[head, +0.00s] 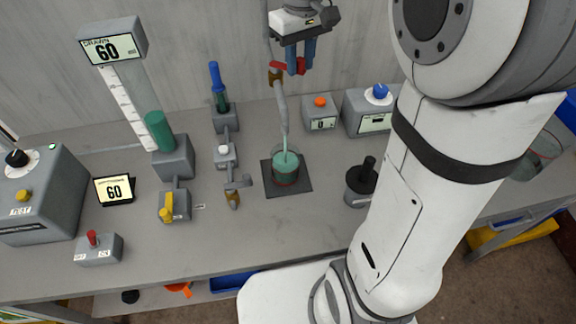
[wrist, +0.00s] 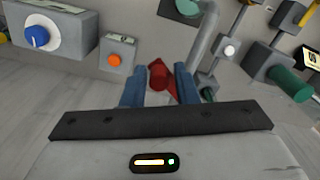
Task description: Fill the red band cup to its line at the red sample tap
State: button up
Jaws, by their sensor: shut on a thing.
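My gripper (head: 301,68) has its blue fingers shut on the red tap handle (wrist: 160,75) at the back of the bench. The handle also shows between the fingertips in the head view. The red tap's pipe (head: 282,108) comes down toward the front, and a green stream runs from its end. The clear red band cup (head: 286,170) stands upright on a dark square pad (head: 273,189) under that stream. Green liquid is in the cup, with a red band around it. The fill line cannot be made out clearly.
An orange-button box (head: 320,117) and a blue-knob box (head: 371,110) stand right of the tap. A dark lidded pot (head: 359,184) stands right of the cup. Left are a white-button valve (head: 225,155) and a green cylinder (head: 159,131). The front bench is fairly clear.

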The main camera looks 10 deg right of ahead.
jog(key=w+n, duration=0.1)
jog(key=n, duration=0.1)
jog(key=w+d+n+p, duration=0.1)
jog(key=n, duration=0.1)
jog(key=shift+r+p, duration=0.15)
jog(key=shift+p, duration=0.15)
jog(key=shift+w+d+n+p, duration=0.1)
jog(key=shift+w+n+p, duration=0.25)
jog(key=shift+n, duration=0.65)
jog(key=shift+w+d+n+p, duration=0.15)
jog(key=shift+w+n, duration=0.4)
jog(key=shift+n, duration=0.45)
jog(key=shift+a, duration=0.1)
jog(key=o, duration=1.8)
jog(key=shift+o, duration=0.2)
notch_tip(320, 180, up, 9)
jog(key=p, duration=0.7)
